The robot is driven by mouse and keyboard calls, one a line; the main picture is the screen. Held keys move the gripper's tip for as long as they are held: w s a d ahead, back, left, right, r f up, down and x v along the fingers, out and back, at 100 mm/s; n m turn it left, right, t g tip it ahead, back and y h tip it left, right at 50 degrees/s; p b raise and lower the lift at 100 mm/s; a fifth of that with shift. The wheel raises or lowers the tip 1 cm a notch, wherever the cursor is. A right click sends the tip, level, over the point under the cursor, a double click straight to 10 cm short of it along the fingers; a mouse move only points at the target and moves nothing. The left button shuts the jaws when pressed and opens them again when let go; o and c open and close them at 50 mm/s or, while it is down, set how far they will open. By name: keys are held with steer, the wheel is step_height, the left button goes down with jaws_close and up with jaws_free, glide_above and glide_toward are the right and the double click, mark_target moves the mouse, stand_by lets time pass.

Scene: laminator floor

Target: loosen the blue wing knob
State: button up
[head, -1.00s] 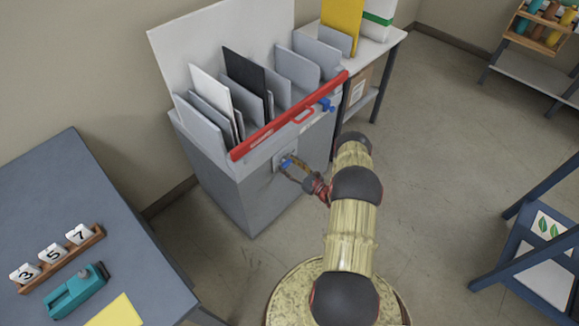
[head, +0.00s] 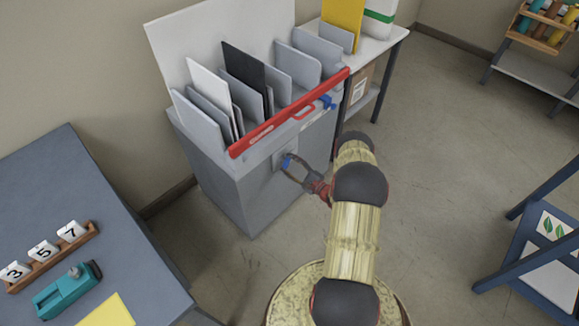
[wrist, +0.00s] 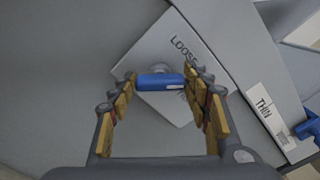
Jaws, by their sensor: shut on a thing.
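The blue wing knob (wrist: 160,81) sits on a light plate (wrist: 170,52) marked "LOOSE" on the front of the grey cabinet (head: 262,200). In the wrist view the knob lies crosswise between the fingertips of my gripper (wrist: 160,82), which is shut on its two ends. In the head view the knob (head: 286,162) shows as a small blue spot at the tips of my gripper (head: 288,166). The lower part of the plate is partly hidden by the knob and fingers.
A red bar (head: 290,112) runs along the cabinet's top edge, before upright panels. Another blue part (head: 328,102) sits near its right end, by a "THIN" label (wrist: 264,110). A desk (head: 75,215) stands at left; the floor (head: 440,150) at right is clear.

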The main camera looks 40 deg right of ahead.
steer(key=n+b, duration=0.1)
steer(key=n, duration=0.3)
steer(key=shift+a+f+n, duration=0.1)
steer(key=shift+f+n, duration=0.05)
steer(key=shift+n, duration=0.15)
steer(key=shift+n+b, duration=0.85)
steer(key=shift+n, duration=0.95)
steer(key=o, duration=1.2)
steer(key=shift+c, duration=0.2)
steer(key=s, duration=1.2)
steer(key=shift+d, duration=0.45)
